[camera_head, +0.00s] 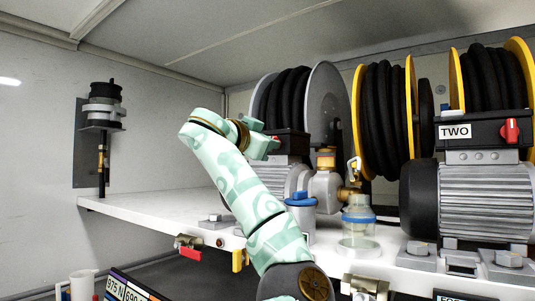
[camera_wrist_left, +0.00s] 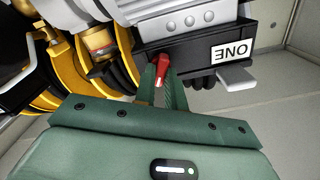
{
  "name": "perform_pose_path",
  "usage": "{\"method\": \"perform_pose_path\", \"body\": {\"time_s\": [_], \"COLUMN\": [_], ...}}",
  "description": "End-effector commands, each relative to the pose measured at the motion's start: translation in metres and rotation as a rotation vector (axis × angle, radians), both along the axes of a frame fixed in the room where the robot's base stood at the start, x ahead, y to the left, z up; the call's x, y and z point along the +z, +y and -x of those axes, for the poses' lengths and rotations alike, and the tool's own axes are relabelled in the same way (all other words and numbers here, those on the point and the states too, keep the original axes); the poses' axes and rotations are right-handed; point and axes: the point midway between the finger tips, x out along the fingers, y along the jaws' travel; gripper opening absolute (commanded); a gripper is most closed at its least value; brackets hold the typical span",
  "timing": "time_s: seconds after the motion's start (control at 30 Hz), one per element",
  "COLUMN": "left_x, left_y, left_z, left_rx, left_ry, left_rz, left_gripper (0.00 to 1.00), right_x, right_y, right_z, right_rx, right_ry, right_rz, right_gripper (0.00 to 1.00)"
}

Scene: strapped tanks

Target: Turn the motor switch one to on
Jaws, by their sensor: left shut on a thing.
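Motor one (camera_head: 288,178) stands on the white shelf in the head view, with its black switch box (camera_head: 291,143) on top, partly hidden by my left gripper. In the left wrist view the box (camera_wrist_left: 205,48) appears upside down with a white label (camera_wrist_left: 232,50) reading ONE. Its red switch (camera_wrist_left: 162,66) sticks out toward my gripper. My left gripper (camera_head: 274,144) is at the front of the box. In the left wrist view its green fingers (camera_wrist_left: 161,82) are shut on the red switch, whose handle points roughly down the picture. My right gripper is not in view.
Motor two (camera_head: 485,200) with a red switch (camera_head: 510,130) stands to the right. Black hose reels (camera_head: 384,115) rise behind. A glass jar (camera_head: 358,228) and a blue-topped valve (camera_head: 300,200) stand near the shelf front. A red-handled valve (camera_head: 189,252) hangs below the shelf edge.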

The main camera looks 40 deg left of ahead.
Motion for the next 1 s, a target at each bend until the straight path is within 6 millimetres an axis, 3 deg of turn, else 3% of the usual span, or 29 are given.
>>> {"method": "perform_pose_path", "body": {"time_s": [0.4, 1.0], "left_x": [-0.004, -0.005], "left_y": [-0.001, -0.002], "left_z": [-0.001, -0.001], "left_rx": [0.0, -0.001], "left_ry": [0.045, 0.104], "left_rz": [-0.39, -0.909], "left_gripper": [0.0, 0.0], "right_x": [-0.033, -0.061], "right_y": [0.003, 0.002], "right_z": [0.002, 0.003], "right_rx": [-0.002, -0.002], "right_ry": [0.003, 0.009], "right_rz": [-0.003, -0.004], "right_gripper": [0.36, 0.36]}}
